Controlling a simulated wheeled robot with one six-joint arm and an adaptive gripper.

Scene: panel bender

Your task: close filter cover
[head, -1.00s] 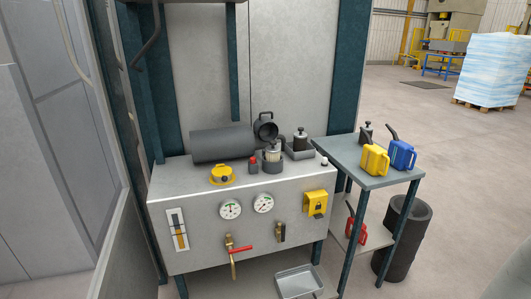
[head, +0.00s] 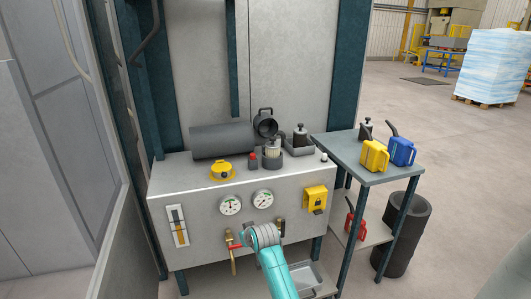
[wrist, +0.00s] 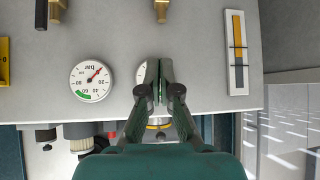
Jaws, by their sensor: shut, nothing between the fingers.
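The filter cover (head: 265,124), a dark round lid with a handle, stands tipped up and open behind the filter housing (head: 272,162) in the head view. A pale filter element (head: 272,146) shows in the housing. In the wrist view, the pale element (wrist: 82,146) is at the lower left; I cannot make out the cover there. My gripper (wrist: 159,75) is shut and empty, in front of the panel, covering part of one gauge. In the head view my arm is low, in front of the cabinet; its fingers cannot be made out.
A yellow cap (head: 221,170), a small red-topped bottle (head: 253,160) and a dark cylinder (head: 221,141) are near the housing on the cabinet top. Gauges (head: 263,198), a level gauge (head: 178,226) and a yellow lock box (head: 315,198) stand out from the front.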

